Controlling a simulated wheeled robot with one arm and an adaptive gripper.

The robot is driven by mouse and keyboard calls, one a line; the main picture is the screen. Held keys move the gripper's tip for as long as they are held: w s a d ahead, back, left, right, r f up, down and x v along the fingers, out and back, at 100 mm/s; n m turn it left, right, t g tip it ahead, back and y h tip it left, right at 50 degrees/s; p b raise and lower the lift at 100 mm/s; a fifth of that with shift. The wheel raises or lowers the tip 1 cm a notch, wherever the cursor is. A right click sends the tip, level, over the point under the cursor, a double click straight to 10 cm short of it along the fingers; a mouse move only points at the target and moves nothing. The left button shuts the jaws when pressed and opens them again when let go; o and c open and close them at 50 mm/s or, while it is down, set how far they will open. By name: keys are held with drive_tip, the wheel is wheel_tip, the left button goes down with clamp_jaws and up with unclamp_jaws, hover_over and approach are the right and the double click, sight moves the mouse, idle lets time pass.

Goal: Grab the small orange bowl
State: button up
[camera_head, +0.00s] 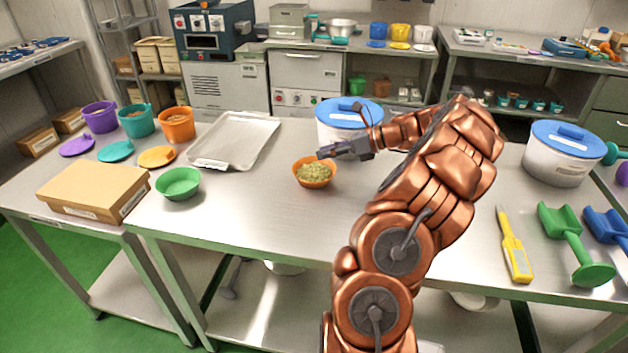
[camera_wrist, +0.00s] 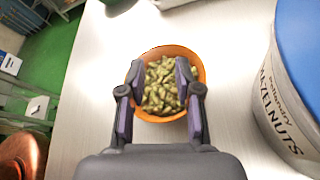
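The small orange bowl (camera_head: 315,184) stands upright on the steel table, filled with greenish pistachio-like nuts (camera_head: 315,172). In the wrist view the bowl (camera_wrist: 201,72) lies straight ahead of my gripper (camera_wrist: 158,68). The two fingers are spread apart and overlap the bowl's left and right parts in the picture, with nuts visible between them. My gripper (camera_head: 325,152) is at the bowl's upper right edge in the head view. It is open and holds nothing. I cannot tell whether the fingertips touch the bowl or the nuts.
A white tub with a blue lid (camera_head: 347,106), labelled hazelnuts in the wrist view (camera_wrist: 290,110), stands close behind the bowl. A green bowl (camera_head: 178,184), metal tray (camera_head: 235,142) and cardboard box (camera_head: 93,190) are to the left. The table in front is clear.

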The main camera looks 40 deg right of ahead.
sight(314, 174)
drive_tip(key=d+f+m, duration=0.1)
drive_tip(key=d, duration=0.1)
drive_tip(key=s+d+m, duration=0.1)
drive_tip(key=d, duration=0.1)
drive_tip(key=s+d+f+t+h, duration=0.1)
drive_tip(key=d, duration=0.1)
drive_tip(key=shift+s+f+m, duration=0.25)
drive_tip(key=shift+f+m, duration=0.1)
drive_tip(key=shift+m, duration=0.05)
drive_tip(key=shift+w+d+f+t, duration=0.1)
drive_tip(key=shift+t, duration=0.2)
drive_tip(key=shift+p+x, duration=0.4)
drive_tip(key=shift+x, duration=3.3)
drive_tip(key=shift+f, duration=0.1)
drive_tip(key=shift+c, duration=0.5)
clamp_jaws()
